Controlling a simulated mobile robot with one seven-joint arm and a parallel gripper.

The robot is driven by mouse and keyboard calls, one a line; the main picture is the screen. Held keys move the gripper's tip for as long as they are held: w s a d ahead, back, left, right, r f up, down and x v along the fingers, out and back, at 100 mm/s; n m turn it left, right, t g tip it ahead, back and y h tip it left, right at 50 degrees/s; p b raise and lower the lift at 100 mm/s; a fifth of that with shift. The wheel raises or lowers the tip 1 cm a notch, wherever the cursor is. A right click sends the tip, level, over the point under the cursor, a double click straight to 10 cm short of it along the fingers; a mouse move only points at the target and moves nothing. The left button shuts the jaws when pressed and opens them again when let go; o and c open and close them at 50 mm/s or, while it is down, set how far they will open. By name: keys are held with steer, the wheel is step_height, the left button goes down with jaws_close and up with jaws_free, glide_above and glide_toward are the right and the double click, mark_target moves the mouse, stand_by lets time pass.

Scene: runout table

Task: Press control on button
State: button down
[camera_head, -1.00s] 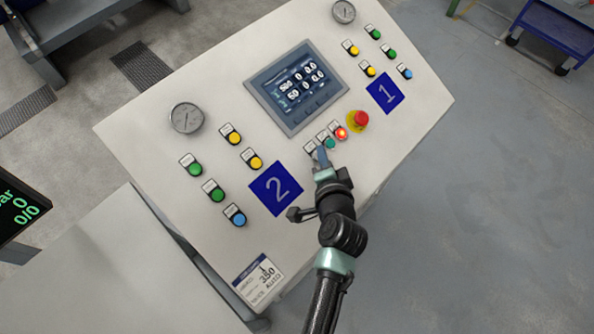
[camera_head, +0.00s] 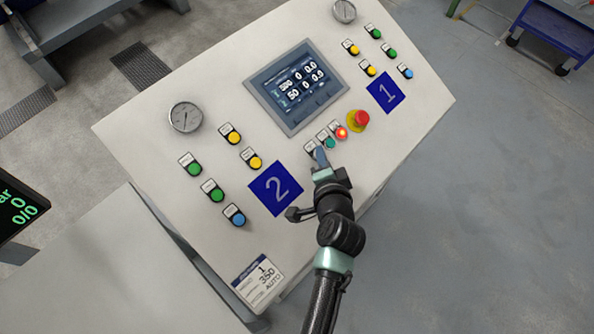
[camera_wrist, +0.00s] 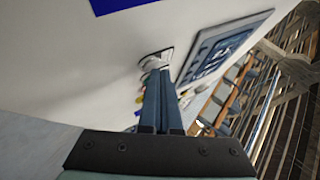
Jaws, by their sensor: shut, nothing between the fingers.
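A short row of buttons sits on the sloped white panel (camera_head: 300,215) below the screen. A red lit button (camera_head: 341,132) is at its right end and a teal-green button (camera_head: 330,143) is beside it. The third button, at the left end, is hidden behind my gripper; only its label plate (camera_head: 310,148) shows. The labels are too small to read. My gripper (camera_head: 320,155) is shut, its fingertips over that left-end button. In the wrist view my closed fingers (camera_wrist: 160,80) reach to a label plate (camera_wrist: 155,58); contact cannot be told.
A red emergency-stop knob (camera_head: 361,118) on a yellow base is just right of the row. The screen (camera_head: 296,86) is above it. A blue "2" plate (camera_head: 276,188) and several green, yellow and blue buttons lie to the left. Open floor (camera_head: 480,200) is at right.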

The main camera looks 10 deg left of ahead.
stand_by(0.3)
steer(key=shift+s+d+r+p, duration=0.15)
steer(key=shift+r+p, duration=0.2)
steer(key=shift+r, duration=0.05)
steer(key=shift+s+d+r+p, duration=0.1)
steer(key=shift+d+r+p, duration=0.05)
steer(key=shift+r+p, duration=0.2)
steer(key=shift+r, duration=0.1)
steer(key=r+p, duration=0.1)
steer(key=s+d+r+p, duration=0.1)
steer(key=r+p, duration=0.1)
steer(key=d+r+p, duration=0.1)
steer(key=r, duration=0.1)
steer(key=shift+s+r, duration=0.15)
steer(key=shift+s, duration=0.05)
stand_by(1.0)
